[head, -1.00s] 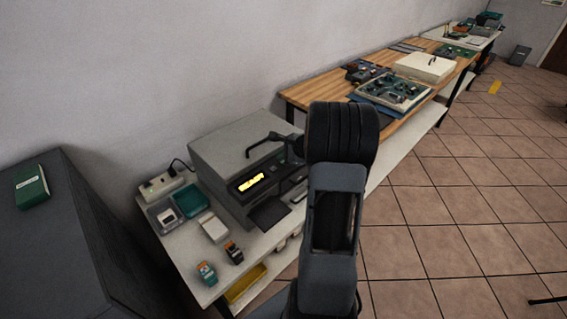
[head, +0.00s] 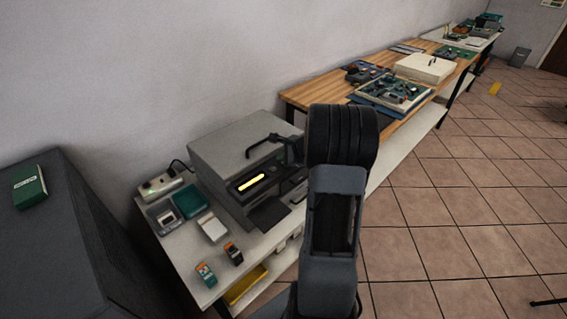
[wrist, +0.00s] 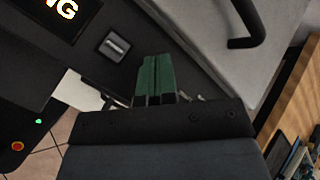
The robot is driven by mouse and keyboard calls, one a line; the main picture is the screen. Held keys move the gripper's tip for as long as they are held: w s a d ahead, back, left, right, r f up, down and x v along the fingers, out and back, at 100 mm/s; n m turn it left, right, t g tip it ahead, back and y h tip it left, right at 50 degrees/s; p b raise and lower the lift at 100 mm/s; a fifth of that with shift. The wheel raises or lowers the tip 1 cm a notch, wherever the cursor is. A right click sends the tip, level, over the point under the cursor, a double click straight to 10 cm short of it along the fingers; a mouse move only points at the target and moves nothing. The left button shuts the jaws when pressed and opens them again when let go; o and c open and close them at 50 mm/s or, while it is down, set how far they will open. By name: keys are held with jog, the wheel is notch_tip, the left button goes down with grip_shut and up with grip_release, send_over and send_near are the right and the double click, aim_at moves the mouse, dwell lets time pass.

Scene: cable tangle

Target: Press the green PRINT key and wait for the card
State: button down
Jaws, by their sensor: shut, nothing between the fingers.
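The grey printer (head: 232,146) stands on a white bench, with a black handle on its lid. Its front display (head: 251,182) is lit yellow. A square grey part with a pale bar (wrist: 115,46) sits left of the fingertips. I cannot make out the green PRINT key; the fingers may hide it. No card is recognisable. In the head view my arm hides most of the gripper.
The lid handle (wrist: 246,42) is right of my fingers. A power strip (head: 160,187), a teal tray (head: 191,201) and two small cartridges (head: 206,274) are on the bench. A wooden bench (head: 320,88) stands beyond. Tiled floor on the right is open.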

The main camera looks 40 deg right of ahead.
jog(key=shift+r, duration=0.15)
jog(key=shift+r+p, duration=0.55)
jog(key=shift+r, duration=0.05)
dwell(0.3)
jog(key=shift+r+p, duration=2)
jog(key=shift+r, duration=0.55)
